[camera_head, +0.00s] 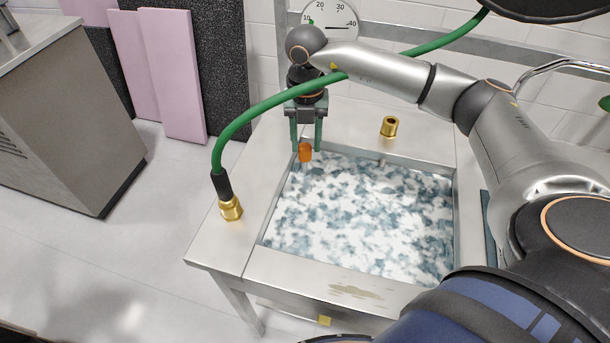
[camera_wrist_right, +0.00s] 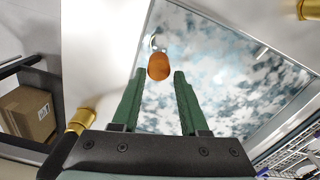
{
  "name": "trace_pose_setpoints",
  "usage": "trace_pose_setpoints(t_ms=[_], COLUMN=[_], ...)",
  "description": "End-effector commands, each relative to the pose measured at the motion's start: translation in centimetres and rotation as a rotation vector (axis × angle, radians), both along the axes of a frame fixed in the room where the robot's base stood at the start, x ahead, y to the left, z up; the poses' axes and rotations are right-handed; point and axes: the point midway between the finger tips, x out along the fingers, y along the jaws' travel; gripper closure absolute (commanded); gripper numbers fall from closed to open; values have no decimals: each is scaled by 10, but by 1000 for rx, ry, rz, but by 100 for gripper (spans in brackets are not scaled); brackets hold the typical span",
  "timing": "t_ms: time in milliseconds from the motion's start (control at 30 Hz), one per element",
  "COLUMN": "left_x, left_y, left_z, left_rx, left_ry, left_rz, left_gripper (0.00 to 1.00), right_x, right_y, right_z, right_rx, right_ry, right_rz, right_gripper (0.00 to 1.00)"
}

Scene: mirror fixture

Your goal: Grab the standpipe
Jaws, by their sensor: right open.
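The standpipe shows as an orange cap (camera_head: 305,153) on a pale stem, at the back left corner of the basin; it also shows in the right wrist view (camera_wrist_right: 158,66). My right gripper (camera_head: 306,146) points down over it, with its two green fingers apart. In the right wrist view, the orange top lies in line with the gap between the fingertips (camera_wrist_right: 160,73), around their tips or just beyond; the exact depth is unclear. The gripper holds nothing. The lower stem is hard to make out. My left gripper is not in view.
The steel basin (camera_head: 262,222) holds a mottled blue-white surface. A green hose (camera_head: 250,110) with a brass end (camera_head: 231,208) arches from the left rim and passes by my right arm. A brass fitting (camera_head: 389,126) stands on the back ledge. A dial (camera_head: 330,22) hangs behind.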

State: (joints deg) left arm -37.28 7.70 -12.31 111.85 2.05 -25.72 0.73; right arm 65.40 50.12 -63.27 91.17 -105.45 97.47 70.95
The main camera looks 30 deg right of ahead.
Motion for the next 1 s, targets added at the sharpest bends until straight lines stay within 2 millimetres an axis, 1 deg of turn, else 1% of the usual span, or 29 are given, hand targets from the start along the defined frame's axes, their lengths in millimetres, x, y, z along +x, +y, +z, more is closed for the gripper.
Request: trace_pose_setpoints(t_ms=[33, 100, 333, 600, 733, 933, 1000], left_x=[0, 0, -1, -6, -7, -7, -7], left_y=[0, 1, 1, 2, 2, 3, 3], left_z=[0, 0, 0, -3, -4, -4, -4], left_rx=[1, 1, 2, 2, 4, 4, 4], left_ry=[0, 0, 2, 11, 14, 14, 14], left_rz=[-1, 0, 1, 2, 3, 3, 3], left_gripper=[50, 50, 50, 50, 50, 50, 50], right_x=[-1, 0, 1, 4, 5, 5, 5], right_y=[0, 0, 0, -1, -1, -1, -1], right_z=[-10, -20, -37, -76, -83, -83, -82], right_rx=[0, -1, 1, 0, 1, 0, 0], right_ry=[2, 3, 1, 1, -1, -1, -1], right_rz=[0, 0, 1, 1, 1, 1, 1], right_gripper=[56, 56, 56, 56, 56, 56, 64])
